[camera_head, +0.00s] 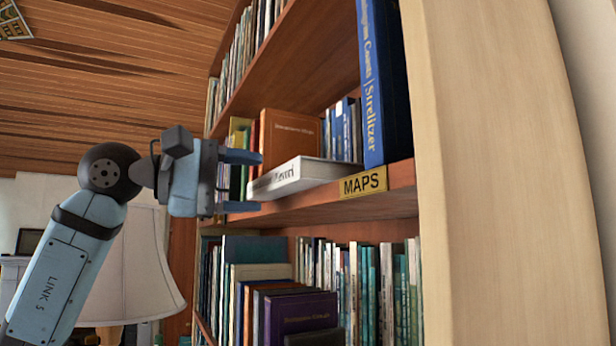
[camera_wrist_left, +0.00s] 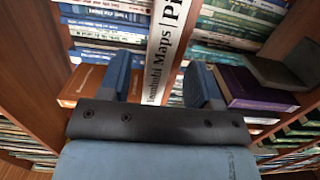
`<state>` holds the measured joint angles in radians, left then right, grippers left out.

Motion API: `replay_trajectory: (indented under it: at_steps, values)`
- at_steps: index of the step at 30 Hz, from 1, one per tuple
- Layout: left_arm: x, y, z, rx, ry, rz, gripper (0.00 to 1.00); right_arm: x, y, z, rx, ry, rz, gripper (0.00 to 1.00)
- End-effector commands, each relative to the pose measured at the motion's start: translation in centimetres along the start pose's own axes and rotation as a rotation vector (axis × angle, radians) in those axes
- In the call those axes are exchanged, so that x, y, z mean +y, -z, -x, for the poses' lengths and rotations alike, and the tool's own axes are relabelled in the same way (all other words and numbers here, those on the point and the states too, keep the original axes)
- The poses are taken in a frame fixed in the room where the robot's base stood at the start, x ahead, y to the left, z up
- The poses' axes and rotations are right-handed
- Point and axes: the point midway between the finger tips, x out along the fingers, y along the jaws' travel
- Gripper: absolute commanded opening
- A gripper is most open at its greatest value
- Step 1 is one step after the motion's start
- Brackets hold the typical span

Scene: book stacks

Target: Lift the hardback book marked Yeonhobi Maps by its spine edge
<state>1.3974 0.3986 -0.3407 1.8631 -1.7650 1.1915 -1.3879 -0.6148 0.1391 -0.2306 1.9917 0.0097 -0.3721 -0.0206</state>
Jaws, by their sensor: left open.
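The Yeonhobi Maps book (camera_wrist_left: 168,42) shows its white spine with black lettering in the left wrist view, running between my two blue fingers. In the head view a white book (camera_head: 300,174) lies flat on the middle shelf, its spine facing out over the shelf edge; its lettering there is only partly legible. My left gripper (camera_head: 250,182) is open at the left end of that spine, one finger above and one below. In the wrist view the fingers of my left gripper (camera_wrist_left: 160,70) stand apart on either side of the spine. My right gripper is not in view.
A gold MAPS label (camera_head: 363,183) is on the shelf edge, below a tall upright blue book (camera_head: 373,85). An orange-brown book (camera_head: 288,137) stands behind the white one. The lower shelf holds many books, including a purple one (camera_head: 300,315). A lampshade (camera_head: 125,275) is at left.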

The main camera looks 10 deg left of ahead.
Motion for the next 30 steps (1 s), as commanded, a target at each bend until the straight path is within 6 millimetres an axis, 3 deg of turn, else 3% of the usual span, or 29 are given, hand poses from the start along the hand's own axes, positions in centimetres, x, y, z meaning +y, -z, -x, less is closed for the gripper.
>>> replay_trajectory:
  at_steps: [1, 6, 14, 22, 30]
  values:
    - [0.4, -0.1, -1.0, -0.005, 0.001, 0.003, 0.57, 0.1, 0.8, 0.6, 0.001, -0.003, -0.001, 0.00]
    - [0.1, 0.0, -2.9, -0.003, 0.001, 0.002, 0.57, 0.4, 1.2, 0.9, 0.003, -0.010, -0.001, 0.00]
    - [0.0, 0.0, -3.2, -0.002, 0.000, 0.001, 0.57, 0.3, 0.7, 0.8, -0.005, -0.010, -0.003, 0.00]
    - [0.0, 0.0, -3.2, -0.002, 0.000, 0.001, 0.00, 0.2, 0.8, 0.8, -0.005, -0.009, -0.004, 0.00]
    - [0.1, 0.0, -3.1, -0.002, -0.001, 0.001, 0.00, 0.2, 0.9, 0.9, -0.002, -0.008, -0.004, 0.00]
